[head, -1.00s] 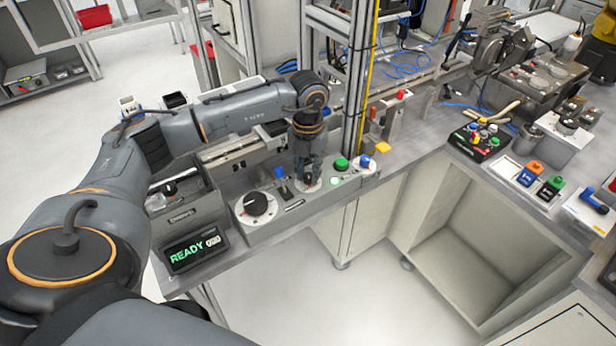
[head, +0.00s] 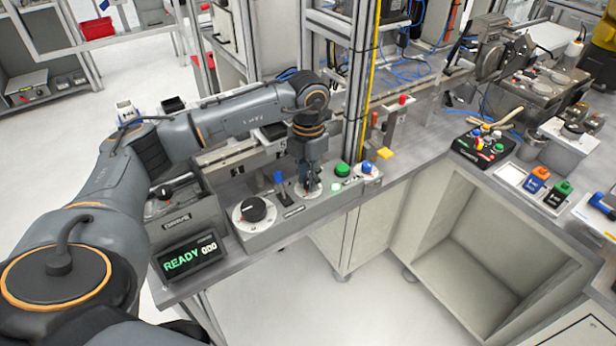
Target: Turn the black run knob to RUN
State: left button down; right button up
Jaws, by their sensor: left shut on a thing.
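My left gripper (head: 309,187) points straight down onto a small pale round dial (head: 318,189) on the grey control panel (head: 283,227). It is shut on the knob there, which is mostly hidden by the fingers. Its label and the way it points cannot be read. A larger black knob (head: 253,208) on a white dial stands to the left on the same panel, apart from the gripper. A display (head: 189,256) at the panel's left shows READY in green. My right gripper is not in view.
Close to the gripper are a blue-topped lever (head: 279,180), a green button (head: 342,169), a lit green lamp (head: 336,187) and a blue knob (head: 367,167). A metal frame post with a yellow strip (head: 367,90) rises just behind. Open floor lies in front.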

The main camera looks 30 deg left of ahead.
pick_arm(q)
jog(key=shift+w+r, duration=0.1)
jog(key=c, duration=1.1)
grip_release()
notch_tip(320, 180, up, 12)
jog(key=shift+f, duration=0.1)
